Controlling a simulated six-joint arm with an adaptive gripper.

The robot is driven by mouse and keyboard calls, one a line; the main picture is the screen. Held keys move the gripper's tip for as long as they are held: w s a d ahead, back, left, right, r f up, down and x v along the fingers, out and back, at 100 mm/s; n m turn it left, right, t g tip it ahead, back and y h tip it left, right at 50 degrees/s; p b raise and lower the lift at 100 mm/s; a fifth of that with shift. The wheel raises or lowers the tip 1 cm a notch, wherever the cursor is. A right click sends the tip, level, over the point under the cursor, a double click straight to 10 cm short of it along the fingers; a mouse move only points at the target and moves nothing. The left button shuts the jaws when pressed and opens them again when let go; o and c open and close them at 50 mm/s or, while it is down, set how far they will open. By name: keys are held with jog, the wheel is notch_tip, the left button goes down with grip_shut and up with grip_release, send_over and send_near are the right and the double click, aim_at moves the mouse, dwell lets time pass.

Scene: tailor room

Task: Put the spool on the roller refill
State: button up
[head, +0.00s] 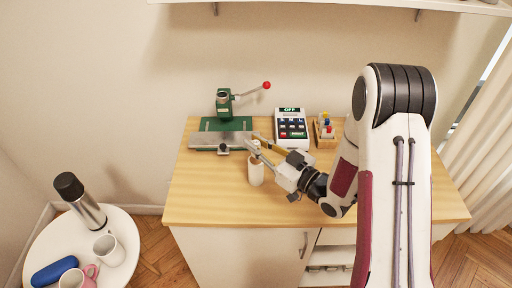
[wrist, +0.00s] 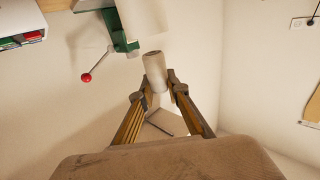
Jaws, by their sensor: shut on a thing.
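My gripper (head: 257,147) is shut on a small pale spool (wrist: 155,70), which sits between the fingertips in the wrist view. In the head view the spool is small and partly covered by the fingers. The roller refill (head: 256,174), a white cylinder, stands upright on the wooden table just below the gripper. It also shows in the wrist view as a larger white cylinder (wrist: 143,18) beyond the spool, cut by the top edge. The spool appears apart from it, above its top; exact alignment is hard to tell.
A green press (head: 224,122) with a red-knobbed lever stands behind the gripper. A keypad device (head: 291,128) and a wooden holder (head: 325,132) with coloured items stand to the right. The table's (head: 205,205) front left is clear. A white side table (head: 122,262) is at far left.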

jog(key=shift+f, duration=0.85)
jog(key=shift+f, duration=0.15)
jog(key=o, duration=0.8)
jog(key=v, duration=1.2)
jog(key=shift+w, duration=0.1)
dwell(0.5)
